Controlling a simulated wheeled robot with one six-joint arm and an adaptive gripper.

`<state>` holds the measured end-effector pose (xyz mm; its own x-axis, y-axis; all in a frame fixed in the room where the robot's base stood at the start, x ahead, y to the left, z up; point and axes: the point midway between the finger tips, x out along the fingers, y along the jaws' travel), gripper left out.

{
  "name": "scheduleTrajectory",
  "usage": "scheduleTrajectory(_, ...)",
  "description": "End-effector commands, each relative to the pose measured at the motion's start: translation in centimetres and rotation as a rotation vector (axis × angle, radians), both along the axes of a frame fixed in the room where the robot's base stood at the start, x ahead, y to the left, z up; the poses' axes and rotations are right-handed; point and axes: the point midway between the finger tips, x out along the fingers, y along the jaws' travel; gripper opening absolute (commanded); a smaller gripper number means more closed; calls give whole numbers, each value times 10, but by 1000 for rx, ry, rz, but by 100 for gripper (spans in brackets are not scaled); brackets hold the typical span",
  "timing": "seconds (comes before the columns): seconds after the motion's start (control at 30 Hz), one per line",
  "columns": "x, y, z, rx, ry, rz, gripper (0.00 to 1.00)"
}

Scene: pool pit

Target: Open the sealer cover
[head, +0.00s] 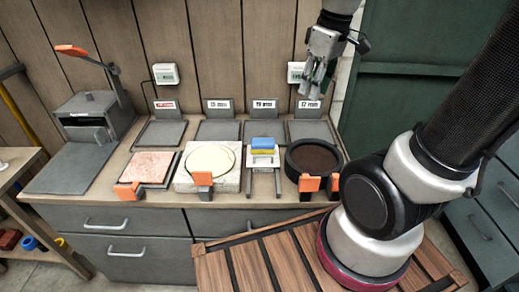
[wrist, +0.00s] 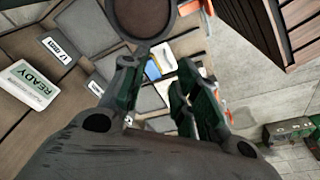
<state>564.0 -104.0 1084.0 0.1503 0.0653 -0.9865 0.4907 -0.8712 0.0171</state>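A grey box-shaped machine (head: 92,118) with a slot in its front stands at the far left of the counter in the head view. I take it for the sealer, but no readable label confirms this. A thin arm with an orange handle (head: 71,50) rises above it. Whether this arm is its cover, I cannot tell. My gripper (head: 318,88) hangs above the right end of the counter, well apart from the machine. In the wrist view its two fingers (wrist: 157,70) are spread with nothing held between them.
The counter holds a pink slab (head: 148,166), a pale round disc (head: 209,158), blue and yellow blocks (head: 263,146) and a dark round pan (head: 315,158). Orange handles stick out at the front. A slatted wooden top (head: 270,262) stands before the counter. A green cabinet (head: 420,60) is at right.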

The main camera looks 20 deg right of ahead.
Motion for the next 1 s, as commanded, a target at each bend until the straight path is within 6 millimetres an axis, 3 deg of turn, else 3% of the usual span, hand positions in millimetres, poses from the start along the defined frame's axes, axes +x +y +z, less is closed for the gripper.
scheduleTrajectory(0.1, 43, 28, -41, -11, 97, 226, 30)
scheduleTrajectory(0.2, 70, 51, -78, -12, 160, 403, 30)
scheduleTrajectory(0.4, 99, 85, -144, 0, 246, 658, 30)
scheduleTrajectory(0.63, 105, 98, -177, 9, 277, 759, 30)
scheduleTrajectory(1.0, 93, 101, -234, 9, 279, 760, 30)
